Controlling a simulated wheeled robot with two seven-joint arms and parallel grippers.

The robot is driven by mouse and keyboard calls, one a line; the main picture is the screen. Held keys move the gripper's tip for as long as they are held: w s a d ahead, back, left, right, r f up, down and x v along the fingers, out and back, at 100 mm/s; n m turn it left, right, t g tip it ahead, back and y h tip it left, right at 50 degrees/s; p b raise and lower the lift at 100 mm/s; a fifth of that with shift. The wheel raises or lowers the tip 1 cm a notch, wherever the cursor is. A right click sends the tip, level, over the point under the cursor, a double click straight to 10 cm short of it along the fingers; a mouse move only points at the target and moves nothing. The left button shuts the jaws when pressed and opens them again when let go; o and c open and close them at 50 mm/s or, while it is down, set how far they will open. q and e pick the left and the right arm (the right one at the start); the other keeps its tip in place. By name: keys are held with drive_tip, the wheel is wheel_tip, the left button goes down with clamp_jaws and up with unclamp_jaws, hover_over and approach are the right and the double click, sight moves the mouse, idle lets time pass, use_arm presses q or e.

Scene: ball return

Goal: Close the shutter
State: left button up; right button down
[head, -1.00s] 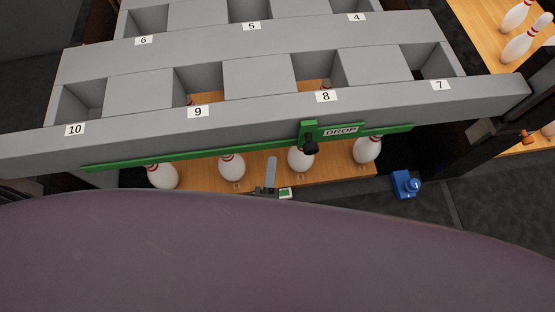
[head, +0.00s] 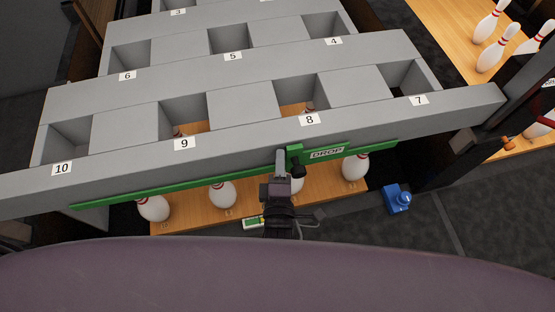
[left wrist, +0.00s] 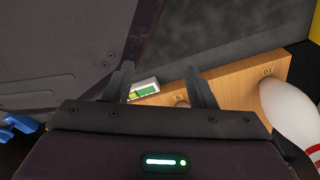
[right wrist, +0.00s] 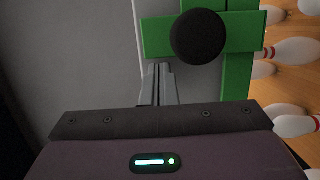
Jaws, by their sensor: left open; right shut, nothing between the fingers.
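The shutter is a long green bar (head: 180,188) marked DROP, lying along the front edge of the grey rack. A black round knob (head: 298,170) sticks out from its green bracket, and it also shows in the right wrist view (right wrist: 198,36). My right gripper (head: 280,158) is shut and empty. Its fingertips are just left of the knob in the head view, and just below and left of it in the right wrist view (right wrist: 158,68). I cannot tell whether they touch the bar. My left gripper (left wrist: 158,70) is open and empty in the left wrist view.
The grey rack (head: 150,155) has numbered square openings. White pins (head: 222,194) stand on a wooden board (head: 190,222) below the bar. A small green-and-white box (head: 252,223) lies near my right gripper. A blue device (head: 397,198) sits on the dark floor at right.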

sight(295, 151)
drive_tip(key=d, duration=0.1)
drive_tip(key=d+p, duration=0.1)
drive_tip(key=w+d+p, duration=0.1)
drive_tip(key=shift+d+r, duration=0.15)
drive_tip(key=shift+r, duration=0.1)
drive_tip(key=d+p, duration=0.1)
drive_tip(key=w+d, duration=0.1)
drive_tip(key=d, duration=0.1)
drive_tip(key=d+p, duration=0.1)
drive_tip(key=d, duration=0.1)
drive_tip(key=shift+w+d+f+p, duration=0.1)
drive_tip(key=shift+w+d+p, duration=0.05)
drive_tip(key=shift+w+p, duration=0.15)
drive_tip(key=shift+d+f, duration=0.15)
use_arm(q)
drive_tip(key=s+a+r, duration=0.1)
drive_tip(key=s, duration=0.5)
drive_tip(key=shift+r, duration=0.3)
drive_tip(key=shift+s+a, duration=0.1)
drive_tip(key=shift+a, duration=0.05)
